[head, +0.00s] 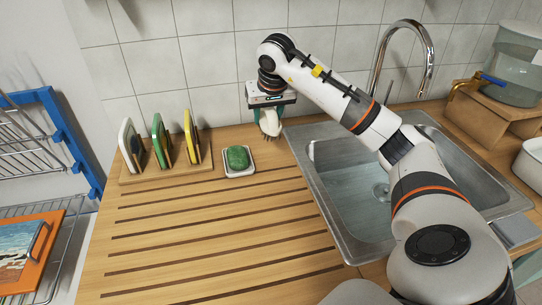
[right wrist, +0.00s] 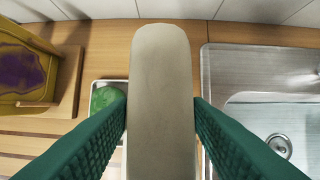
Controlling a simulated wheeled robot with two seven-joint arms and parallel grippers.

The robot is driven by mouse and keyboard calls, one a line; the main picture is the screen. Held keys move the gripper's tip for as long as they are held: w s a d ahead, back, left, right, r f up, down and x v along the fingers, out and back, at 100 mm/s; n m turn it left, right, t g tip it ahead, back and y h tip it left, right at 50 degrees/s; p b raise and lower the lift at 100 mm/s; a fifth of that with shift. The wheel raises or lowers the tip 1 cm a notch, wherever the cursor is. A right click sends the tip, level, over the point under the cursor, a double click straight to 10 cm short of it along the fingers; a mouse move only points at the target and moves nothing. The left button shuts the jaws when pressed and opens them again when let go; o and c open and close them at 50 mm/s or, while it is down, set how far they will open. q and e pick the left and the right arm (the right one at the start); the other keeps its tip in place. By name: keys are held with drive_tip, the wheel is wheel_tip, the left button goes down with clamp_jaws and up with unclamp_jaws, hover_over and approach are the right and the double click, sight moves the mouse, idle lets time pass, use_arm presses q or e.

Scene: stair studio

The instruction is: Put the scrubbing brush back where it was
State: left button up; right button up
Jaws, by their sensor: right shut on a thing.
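The scrubbing brush (head: 270,122) has a pale cream body, and dark bristles show at its lower end. My right gripper (head: 267,113) is shut on it, at the back of the counter between the green soap (head: 238,157) and the sink. In the right wrist view the brush's long pale body (right wrist: 160,60) stands between the two green ridged fingers. I cannot tell whether the bristles touch the wooden counter. My left gripper is not in view.
The soap lies in a small white dish (head: 240,175). A wooden rack (head: 165,172) with several upright boards stands left of it. The steel sink (head: 318,180) is to the right, with a curved tap (head: 428,60). The slatted drainboard (head: 210,235) in front is clear.

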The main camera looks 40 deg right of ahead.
drive_tip(key=shift+w+d+f, duration=0.1)
drive_tip(key=shift+d, duration=0.35)
wheel_tip(320, 180, down, 9)
drive_tip(key=shift+f, duration=0.2)
drive_tip(key=shift+d, duration=0.1)
drive_tip(key=shift+f, duration=0.15)
drive_tip(key=o, duration=1)
drive_tip(key=shift+c, duration=0.2)
